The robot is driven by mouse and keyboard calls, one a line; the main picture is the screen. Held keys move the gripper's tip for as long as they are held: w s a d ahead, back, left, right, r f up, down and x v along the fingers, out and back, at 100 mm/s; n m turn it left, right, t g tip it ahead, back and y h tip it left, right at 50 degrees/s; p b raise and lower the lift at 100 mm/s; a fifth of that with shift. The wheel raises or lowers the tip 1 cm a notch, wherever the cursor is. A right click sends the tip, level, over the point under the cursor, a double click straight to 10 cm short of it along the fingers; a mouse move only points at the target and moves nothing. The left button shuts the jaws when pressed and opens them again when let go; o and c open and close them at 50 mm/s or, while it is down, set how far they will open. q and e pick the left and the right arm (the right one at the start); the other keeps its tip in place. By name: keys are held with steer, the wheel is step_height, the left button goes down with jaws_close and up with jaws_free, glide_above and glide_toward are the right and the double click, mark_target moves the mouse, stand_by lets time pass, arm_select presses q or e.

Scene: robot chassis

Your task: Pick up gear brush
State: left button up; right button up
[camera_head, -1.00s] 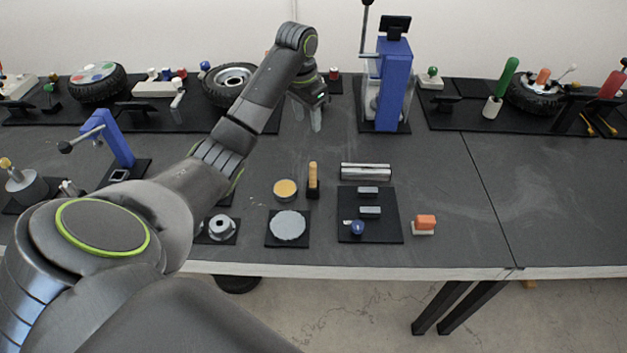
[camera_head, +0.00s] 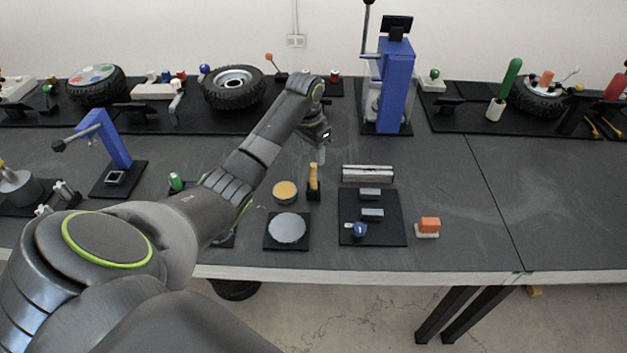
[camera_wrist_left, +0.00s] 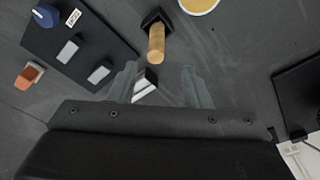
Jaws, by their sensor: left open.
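The gear brush, seen as a tan wooden handle (camera_head: 314,177), stands upright in a small black holder (camera_head: 314,195) near the middle of the table. In the left wrist view the handle (camera_wrist_left: 156,47) points toward my fingers, with the holder behind it. My left gripper (camera_head: 317,150) is open and empty, above and behind the brush in the head view. In the left wrist view the handle's end lies just beyond the gap between my fingertips (camera_wrist_left: 159,68), apart from both. The bristles are not visible. My right gripper is not in view.
A silver bar (camera_head: 367,174) lies right of the brush. A yellow-topped round tin (camera_head: 285,191) is left of it, with a grey disc (camera_head: 287,229) in front. A black plate (camera_head: 395,233) holds small grey blocks. The blue press (camera_head: 393,85) stands behind. The right table is mostly clear.

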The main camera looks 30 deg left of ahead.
mark_target(313, 165)
arm_select(q)
steer(key=f, duration=0.2)
steer(key=f+p, duration=0.1)
steer(key=shift+s+d+f, duration=0.25)
steer(key=shift+d+f, duration=0.05)
steer(key=shift+f, duration=0.05)
steer(key=shift+w+f, duration=0.15)
steer(key=shift+f, duration=0.55)
steer(key=shift+c, duration=0.4)
jaws_close()
